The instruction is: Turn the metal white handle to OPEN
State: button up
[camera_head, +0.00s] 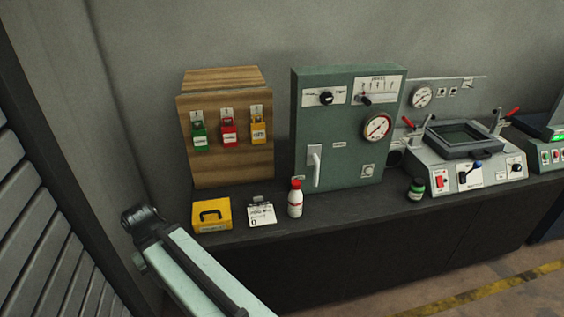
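The white metal handle (316,168) is on the lower left of the front of a green cabinet (340,125), which stands on the dark bench. The handle hangs about upright, its grip pointing down. Small labels sit near it, too small to read. Part of my pale arm shows at the lower left, apart from the handle and the cabinet. My gripper is not in view.
A white bottle with a red cap (295,198) stands in front of the cabinet, below the handle. A yellow box (212,215), a notepad (261,214) and a small green jar (416,189) are on the bench (340,207). A wooden padlock board (228,165) stands left.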

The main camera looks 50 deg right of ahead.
aim_at(315, 160)
jog(key=z, duration=1.35)
jog(key=k, duration=0.4)
jog(key=z, duration=0.45)
jog(key=i, duration=0.5)
jog(key=u, duration=1.45)
jog(key=k, duration=0.65)
jog(key=z, duration=0.1)
jog(key=i, duration=0.25)
